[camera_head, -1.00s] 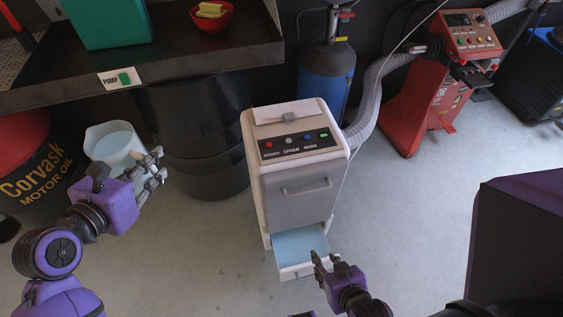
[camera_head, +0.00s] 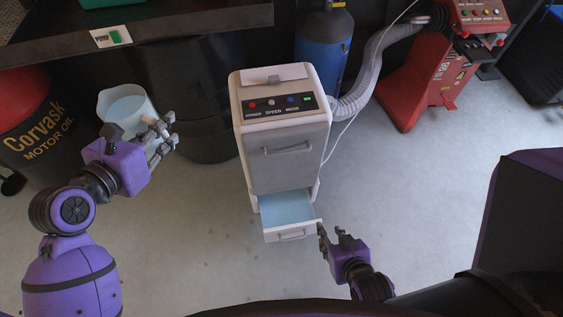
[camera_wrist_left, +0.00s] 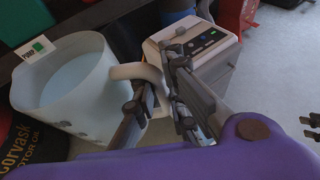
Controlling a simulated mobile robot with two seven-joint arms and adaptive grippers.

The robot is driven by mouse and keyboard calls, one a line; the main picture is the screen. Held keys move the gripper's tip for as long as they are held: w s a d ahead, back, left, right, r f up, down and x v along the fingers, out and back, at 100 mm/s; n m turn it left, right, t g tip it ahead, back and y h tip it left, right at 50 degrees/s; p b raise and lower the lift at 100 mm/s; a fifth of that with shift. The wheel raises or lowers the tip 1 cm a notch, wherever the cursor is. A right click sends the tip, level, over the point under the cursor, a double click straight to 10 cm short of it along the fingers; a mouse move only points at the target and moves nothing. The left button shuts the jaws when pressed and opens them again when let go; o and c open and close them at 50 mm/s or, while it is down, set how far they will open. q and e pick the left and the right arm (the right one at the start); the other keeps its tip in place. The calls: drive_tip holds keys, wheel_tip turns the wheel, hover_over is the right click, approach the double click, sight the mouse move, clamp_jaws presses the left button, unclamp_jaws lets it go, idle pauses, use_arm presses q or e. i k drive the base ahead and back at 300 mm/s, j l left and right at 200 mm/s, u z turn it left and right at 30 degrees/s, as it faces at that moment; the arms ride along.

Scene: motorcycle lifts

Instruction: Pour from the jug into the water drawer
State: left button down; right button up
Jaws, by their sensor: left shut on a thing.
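A white translucent jug (camera_head: 127,104) with pale blue liquid is held upright at my left gripper (camera_head: 163,133). In the left wrist view the jug (camera_wrist_left: 66,92) stands at the left, and its handle sits between the fingers of my left gripper (camera_wrist_left: 160,105), which is shut on it. The water drawer (camera_head: 285,212) is pulled out at the bottom of a white cabinet and shows a light blue inside. My right gripper (camera_head: 333,238) is by the drawer's front right corner; whether its fingers are open or shut is unclear.
The white cabinet (camera_head: 284,130) stands mid-floor with coloured buttons on top. A grey hose (camera_head: 366,75) runs from it to a red machine (camera_head: 432,75). A black-and-red motor oil drum (camera_head: 38,130) and dark drums stand at the left. Floor is clear between the left arm and the drawer.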

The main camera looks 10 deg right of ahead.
sight(287, 216)
drive_tip(key=k+l, duration=0.2)
drive_tip(key=l, duration=0.2)
drive_tip(key=k+l, duration=0.2)
drive_tip(key=l, duration=0.2)
drive_tip(key=k+l, duration=0.2)
drive_tip(key=l, duration=0.2)
